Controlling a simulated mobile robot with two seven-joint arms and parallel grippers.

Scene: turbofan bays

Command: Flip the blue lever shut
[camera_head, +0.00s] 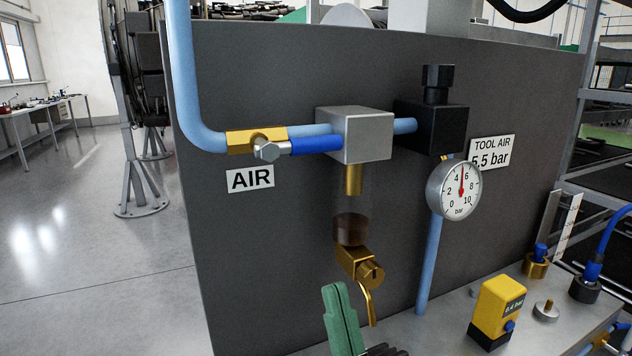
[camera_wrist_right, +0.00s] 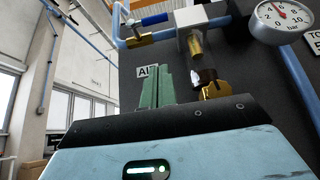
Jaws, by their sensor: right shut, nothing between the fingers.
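The blue lever (camera_head: 315,145) is on a brass valve (camera_head: 257,141) in the light blue air pipe, above the AIR label (camera_head: 250,179). It lies along the pipe, pointing right toward the grey metal block. It also shows in the right wrist view (camera_wrist_right: 155,19). My right gripper (camera_head: 338,300) has green fingers and is at the bottom of the head view, below the lever and apart from it. Its fingers (camera_wrist_right: 157,80) are shut and empty in the wrist view. My left gripper is not in view.
A brass drain valve (camera_head: 360,266) with a hanging handle is close beside my right gripper. A pressure gauge (camera_head: 454,190) and a black regulator (camera_head: 432,128) are to the right. A yellow device (camera_head: 497,308) stands on the bench. The dark panel left of the drain valve is clear.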

